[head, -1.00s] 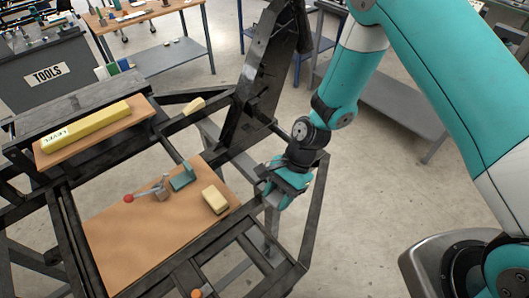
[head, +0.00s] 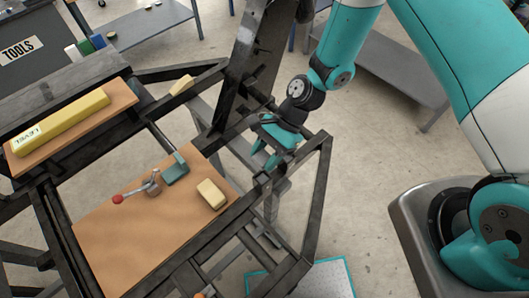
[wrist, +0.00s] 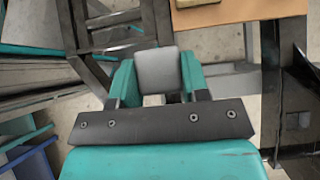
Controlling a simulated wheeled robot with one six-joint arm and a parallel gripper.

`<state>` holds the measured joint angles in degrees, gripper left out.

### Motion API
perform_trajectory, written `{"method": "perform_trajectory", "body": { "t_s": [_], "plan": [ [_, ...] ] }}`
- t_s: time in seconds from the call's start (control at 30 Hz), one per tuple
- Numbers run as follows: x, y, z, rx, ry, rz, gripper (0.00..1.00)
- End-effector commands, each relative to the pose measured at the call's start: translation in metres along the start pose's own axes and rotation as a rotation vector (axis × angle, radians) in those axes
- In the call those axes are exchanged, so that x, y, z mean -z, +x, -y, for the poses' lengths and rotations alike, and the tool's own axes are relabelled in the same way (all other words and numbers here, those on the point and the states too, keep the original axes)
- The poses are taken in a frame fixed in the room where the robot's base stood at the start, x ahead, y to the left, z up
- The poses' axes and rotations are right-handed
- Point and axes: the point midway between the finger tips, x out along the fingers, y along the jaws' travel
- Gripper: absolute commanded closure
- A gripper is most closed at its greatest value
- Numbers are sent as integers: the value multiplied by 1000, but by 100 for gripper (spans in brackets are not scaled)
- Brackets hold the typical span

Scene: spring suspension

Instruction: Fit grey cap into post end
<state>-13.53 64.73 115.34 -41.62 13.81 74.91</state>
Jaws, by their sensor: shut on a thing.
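The grey cap (wrist: 157,72) is a block with rounded edges, seen in the wrist view between the two teal fingers of my gripper (wrist: 158,82). The fingers press on its left and right sides. In the head view my gripper (head: 268,156) hangs over the right side of the dark metal frame (head: 312,205), near its corner. The cap cannot be made out there. I cannot tell which tube is the post end; no open tube end shows clearly under the cap.
A wooden board (head: 120,245) on the frame holds a beige block (head: 211,194), a teal clamp piece (head: 175,172) and a red-knobbed lever (head: 118,199). A yellow level (head: 60,122) lies on another board. A dark upright (head: 245,75) stands close behind my gripper.

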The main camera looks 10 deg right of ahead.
Motion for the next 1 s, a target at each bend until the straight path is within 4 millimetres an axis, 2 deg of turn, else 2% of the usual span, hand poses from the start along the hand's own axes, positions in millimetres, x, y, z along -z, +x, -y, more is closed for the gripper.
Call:
{"method": "perform_trajectory", "body": {
  "t_s": [0.23,0.63,1.0],
  "plan": [
    [7,10,0,-2,-2,1,85],
    [34,38,0,-2,-2,1,85],
    [38,43,0,-1,-2,0,85]
  ]
}}
